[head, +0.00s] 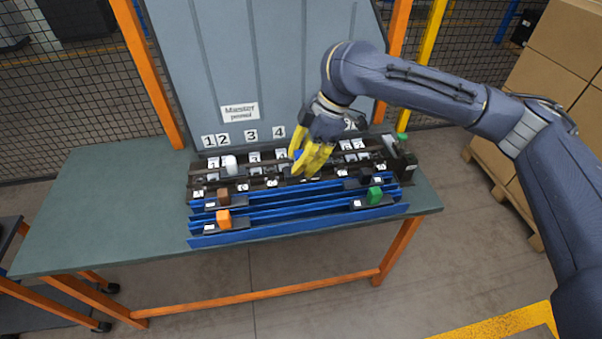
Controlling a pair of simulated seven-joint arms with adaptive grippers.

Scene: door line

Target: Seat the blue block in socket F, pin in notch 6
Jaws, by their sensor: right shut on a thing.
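My right gripper (306,167) has yellow fingers and reaches down over the middle of the dark socket rack (196,180). It is shut on the blue block (299,154), of which only a small blue patch shows between the fingers. The block's pin, its lower end and the place right under it are hidden by the fingers. I cannot tell whether the block touches the rack. The small letter and notch labels on the rack are too small to read surely, so I cannot pick out socket F. My left gripper is not in view.
A white block (230,164) stands in the rack's left part. Blue rails (270,231) in front carry a brown block (223,196), an orange block (223,219) and a green block (374,194). A grey panel (215,70) rises behind. The green table's left part (110,205) is clear.

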